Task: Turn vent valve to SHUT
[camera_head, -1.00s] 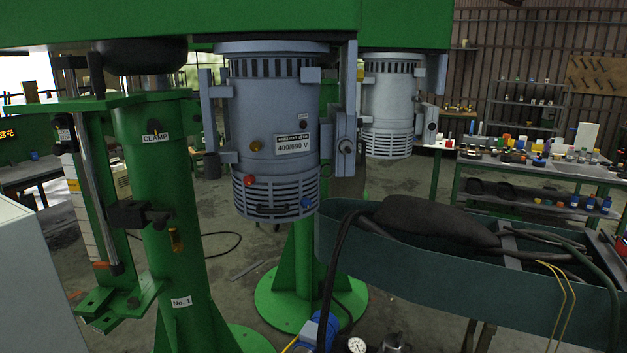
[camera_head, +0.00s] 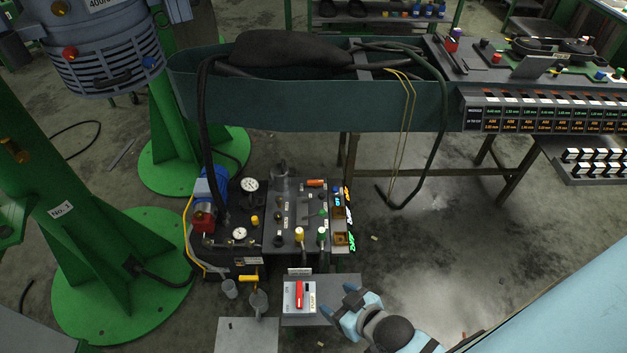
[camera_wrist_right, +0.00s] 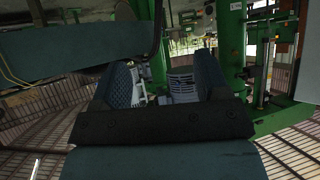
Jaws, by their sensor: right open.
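The pump unit with a dark valve panel (camera_head: 290,240) stands low in the middle of the head view. The labels are too small to read, so I cannot tell which control is the vent valve. My right gripper (camera_head: 338,299) is open and empty, below and right of the panel, apart from it. In the right wrist view its two fingers (camera_wrist_right: 163,82) stand apart, with a grey motor beyond. My left gripper is not in view.
A box with a red switch (camera_head: 299,295) sits just left of my right gripper. Two gauges and a yellow hose (camera_head: 188,240) are left of the panel. A dark green trough (camera_head: 310,105) with hanging cables spans above. A green column base (camera_head: 125,270) stands left.

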